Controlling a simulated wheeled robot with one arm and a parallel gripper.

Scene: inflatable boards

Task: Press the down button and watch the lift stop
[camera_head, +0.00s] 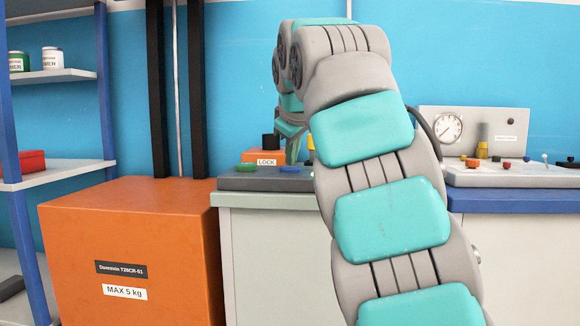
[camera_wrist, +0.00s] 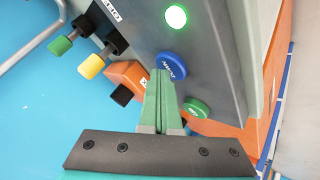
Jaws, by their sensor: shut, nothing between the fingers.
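The control panel (camera_wrist: 215,50) fills the middle of the wrist view. A round blue button (camera_wrist: 171,65) with white lettering, which seems to read DOWN, sits on it. A green button (camera_wrist: 197,107) is beside it. My gripper (camera_wrist: 161,74) is shut and empty, its green fingertips at the edge of the blue button; I cannot tell whether they touch. In the head view the blue button (camera_head: 290,169) and green button (camera_head: 246,168) show left of my arm, which partly hides the gripper. An orange lift body (camera_head: 130,250) marked MAX 5 kg stands left, before black columns (camera_head: 157,90).
A lamp (camera_wrist: 176,16) glows green on the panel. An orange LOCK block (camera_head: 266,156) stands behind the buttons. Yellow (camera_wrist: 91,67) and green (camera_wrist: 60,46) knobs stick out nearby. A gauge panel (camera_head: 480,135) is at right, a shelf (camera_head: 60,76) at left.

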